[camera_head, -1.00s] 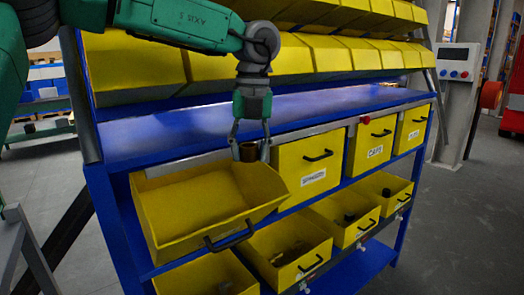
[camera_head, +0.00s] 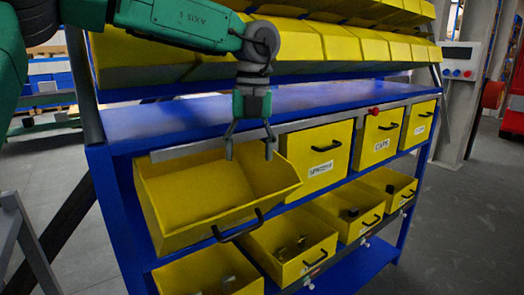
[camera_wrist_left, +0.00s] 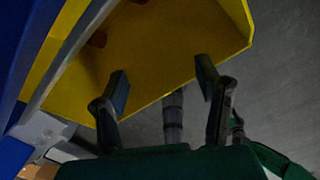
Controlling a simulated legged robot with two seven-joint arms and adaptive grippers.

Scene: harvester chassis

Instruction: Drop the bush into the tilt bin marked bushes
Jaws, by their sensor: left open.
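My left gripper (camera_head: 249,152) points down over the open tilt bin (camera_head: 163,222) with its fingers apart and nothing between them. The yellow bin is tilted forward out of the blue rack, at the left end of its row; its label is not in view. The bush does not show in the head view. In the left wrist view the open gripper (camera_wrist_left: 163,85) is above the yellow bin (camera_wrist_left: 160,50). A small brown thing (camera_wrist_left: 97,39) inside it may be the bush, but this is too dark to be sure. My right gripper is not in view.
Shut bins marked spindles (camera_head: 321,170) and caps (camera_head: 376,140) stand to the right. A lower row of open yellow bins (camera_head: 289,245) holds small parts. Sloped yellow bins (camera_head: 300,45) hang above the blue shelf (camera_head: 200,115). A grey control post (camera_head: 457,100) stands at the right.

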